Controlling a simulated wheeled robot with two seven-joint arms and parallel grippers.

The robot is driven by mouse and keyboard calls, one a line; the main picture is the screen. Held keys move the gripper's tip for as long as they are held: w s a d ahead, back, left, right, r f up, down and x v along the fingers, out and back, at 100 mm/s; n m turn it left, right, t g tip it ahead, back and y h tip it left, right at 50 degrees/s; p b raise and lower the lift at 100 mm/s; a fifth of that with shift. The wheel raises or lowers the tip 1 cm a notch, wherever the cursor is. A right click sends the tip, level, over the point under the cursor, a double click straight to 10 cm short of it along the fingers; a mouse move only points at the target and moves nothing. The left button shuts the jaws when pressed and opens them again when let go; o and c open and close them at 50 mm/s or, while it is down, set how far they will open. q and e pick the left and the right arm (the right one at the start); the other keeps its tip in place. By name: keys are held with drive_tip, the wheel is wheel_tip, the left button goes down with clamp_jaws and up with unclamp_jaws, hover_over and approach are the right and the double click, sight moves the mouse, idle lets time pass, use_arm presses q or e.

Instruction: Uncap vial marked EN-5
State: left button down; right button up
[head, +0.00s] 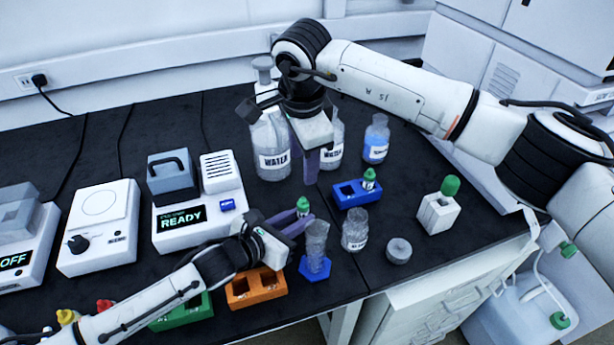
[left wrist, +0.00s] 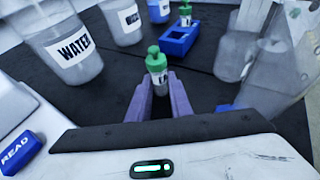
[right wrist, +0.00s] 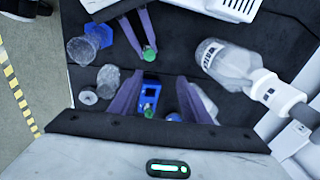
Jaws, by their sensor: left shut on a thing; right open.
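My left gripper (head: 298,224) is shut on a green-capped vial (head: 303,206), held upright above the bench. In the left wrist view the vial (left wrist: 157,73) sits between the purple fingers, cap on, its label too small to read fully. My right gripper (head: 310,160) is open and empty, pointing down behind and above the held vial. In the right wrist view its fingers (right wrist: 157,98) are spread, with the held vial (right wrist: 149,54) beyond them. Another green-capped vial (head: 369,180) stands in the blue rack (head: 346,200).
WATER bottles (head: 270,150) and a blue-liquid bottle (head: 376,140) stand behind. A graduated cylinder (head: 317,240), a glass bottle (head: 355,232) and a grey round piece (head: 398,250) are near the front. An orange rack (head: 252,291) lies below my left gripper; a white holder (head: 438,214) stands right.

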drive_tip(key=n, duration=0.3)
drive_tip(key=n+t, duration=0.2)
drive_tip(key=n, duration=1)
approach(303, 200)
drive_tip(key=shift+y, duration=0.3)
drive_tip(key=x, duration=0.9)
drive_tip(key=shift+s+d, duration=0.15)
drive_tip(key=shift+d, duration=0.15)
clamp_jaws()
drive_tip(key=shift+r, duration=0.25)
